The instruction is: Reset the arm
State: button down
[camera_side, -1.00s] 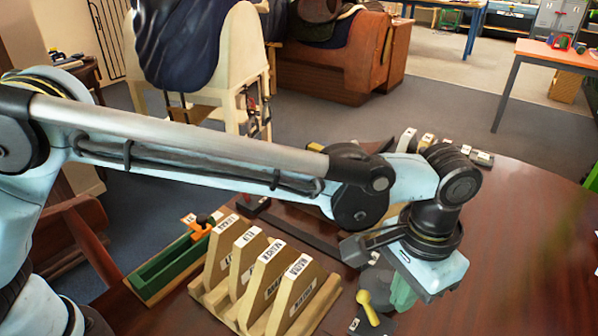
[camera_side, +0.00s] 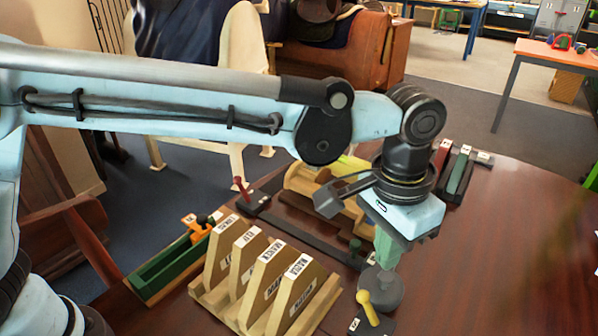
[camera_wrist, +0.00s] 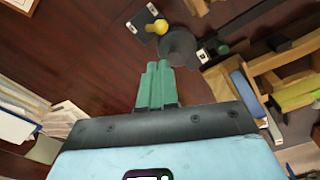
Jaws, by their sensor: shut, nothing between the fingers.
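My gripper (camera_side: 384,250) hangs from my wrist over the right part of the brown table in the side view. Its green fingers point down and are shut with nothing between them. In the wrist view the green fingers (camera_wrist: 157,88) lie side by side, together. Just beyond them is a dark grey round disc (camera_wrist: 180,46), which also shows below the fingertips in the side view (camera_side: 380,291). I cannot tell whether the fingertips touch it.
A yellow-knobbed lever (camera_side: 366,306) stands close in front of the disc. A wooden rack (camera_side: 270,275) of labelled boards is to the left. A green tray (camera_side: 172,265), a red-knobbed lever (camera_side: 243,190) and a wooden frame (camera_side: 318,188) stand nearby.

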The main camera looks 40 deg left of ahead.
jog(key=a+r+n+t+h, duration=0.1)
jog(key=a+r+n+t, duration=0.25)
jog(key=a, duration=1.55)
jog(key=s+a+f+n+t, duration=0.1)
jog(key=s+a+f, duration=0.1)
jog(key=a, duration=0.5)
jog(key=s+a+f+n+t+y, duration=0.1)
jog(key=s+a+t, duration=0.1)
jog(key=s+a, duration=0.2)
jog(key=a, duration=0.3)
jog(key=shift+s+f, duration=0.35)
jog(key=shift+s, duration=0.05)
